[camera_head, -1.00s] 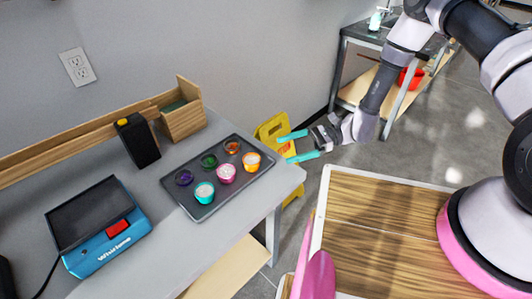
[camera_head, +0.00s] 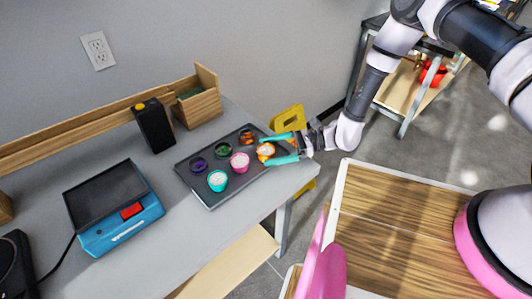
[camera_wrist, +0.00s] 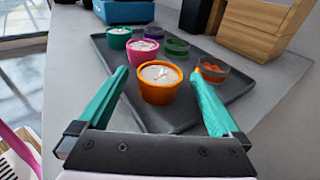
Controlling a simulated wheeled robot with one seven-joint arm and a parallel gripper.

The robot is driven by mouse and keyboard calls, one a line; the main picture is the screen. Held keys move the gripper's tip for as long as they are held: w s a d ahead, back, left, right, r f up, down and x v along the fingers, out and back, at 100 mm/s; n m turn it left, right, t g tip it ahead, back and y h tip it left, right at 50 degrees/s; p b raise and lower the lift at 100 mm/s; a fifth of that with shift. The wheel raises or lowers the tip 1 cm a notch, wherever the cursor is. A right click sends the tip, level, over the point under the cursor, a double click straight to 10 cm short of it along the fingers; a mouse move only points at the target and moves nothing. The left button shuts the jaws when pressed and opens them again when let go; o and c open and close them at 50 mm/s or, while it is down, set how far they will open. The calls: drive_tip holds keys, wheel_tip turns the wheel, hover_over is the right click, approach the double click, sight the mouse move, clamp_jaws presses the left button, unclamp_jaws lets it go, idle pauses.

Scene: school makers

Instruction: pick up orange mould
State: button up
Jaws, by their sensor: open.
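The orange mould (camera_head: 265,152) is a small cup with whitish filling, upright at the right end of a dark tray (camera_head: 208,201). In the wrist view the orange mould (camera_wrist: 159,87) stands between the two teal fingers, nearer the camera than the other cups. My gripper (camera_head: 277,148) is open, its fingers reaching in from the right on either side of the mould. In the wrist view my gripper (camera_wrist: 160,95) shows a gap between each finger and the cup. The right finger comes close to a clear bowl of orange bits (camera_wrist: 212,67).
A pink cup (camera_head: 240,163) and a teal cup (camera_head: 217,181) stand left of the mould; purple (camera_head: 198,164) and green (camera_head: 223,150) bowls sit behind. A blue scale (camera_head: 120,225), black box (camera_head: 154,126) and wooden box (camera_head: 200,101) are on the table.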

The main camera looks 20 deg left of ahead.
drive_tip(key=c, duration=1.5)
